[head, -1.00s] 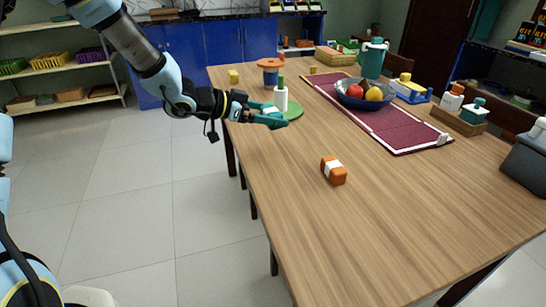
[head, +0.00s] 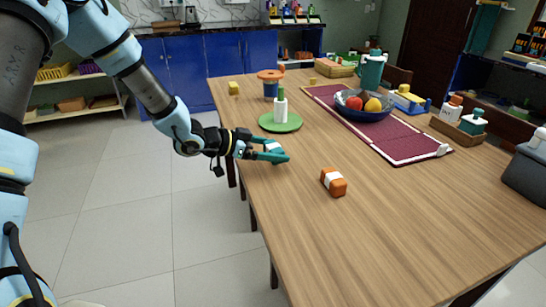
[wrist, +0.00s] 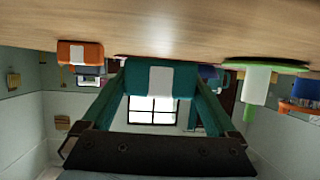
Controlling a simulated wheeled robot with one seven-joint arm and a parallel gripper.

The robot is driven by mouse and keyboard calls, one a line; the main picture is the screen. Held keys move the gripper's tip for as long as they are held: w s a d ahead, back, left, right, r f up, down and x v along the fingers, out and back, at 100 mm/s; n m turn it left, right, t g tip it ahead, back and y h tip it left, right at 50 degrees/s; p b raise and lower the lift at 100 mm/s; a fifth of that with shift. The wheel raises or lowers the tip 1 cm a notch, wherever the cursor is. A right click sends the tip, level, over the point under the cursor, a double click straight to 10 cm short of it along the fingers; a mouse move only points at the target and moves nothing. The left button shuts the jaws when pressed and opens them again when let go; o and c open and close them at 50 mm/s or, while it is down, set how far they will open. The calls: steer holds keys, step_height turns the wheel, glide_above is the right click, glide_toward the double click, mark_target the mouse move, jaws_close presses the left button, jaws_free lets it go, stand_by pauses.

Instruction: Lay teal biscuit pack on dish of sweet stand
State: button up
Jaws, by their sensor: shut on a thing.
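The teal biscuit pack (wrist: 183,84), with a white band, is between the fingers of my gripper (wrist: 158,75) in the wrist view. In the head view my gripper (head: 278,153) is shut on it near the table's left edge; the pack's white band (head: 272,147) shows between the fingers. The sweet stand has a round green dish (head: 293,124) with a white, green-topped post (head: 281,106) on it. It stands on the table just beyond my gripper, apart from it. The green dish (wrist: 285,66) also shows at the right of the wrist view.
An orange pack with a white band (head: 333,182) lies on the table right of my gripper. An orange-and-blue container (head: 270,85) stands behind the dish. A blue fruit bowl (head: 364,110) sits on a dark red mat (head: 398,143). The near table top is clear.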

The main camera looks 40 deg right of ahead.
steer(key=shift+f+p, duration=0.3)
steer(key=shift+f, duration=0.8)
steer(key=shift+f, duration=0.2)
steer(key=o, duration=1)
steer(key=shift+o, duration=0.2)
steer(key=shift+f+b, duration=0.1)
steer(key=shift+b, duration=0.3)
steer(key=v, duration=1.1)
steer(key=shift+b, duration=0.35)
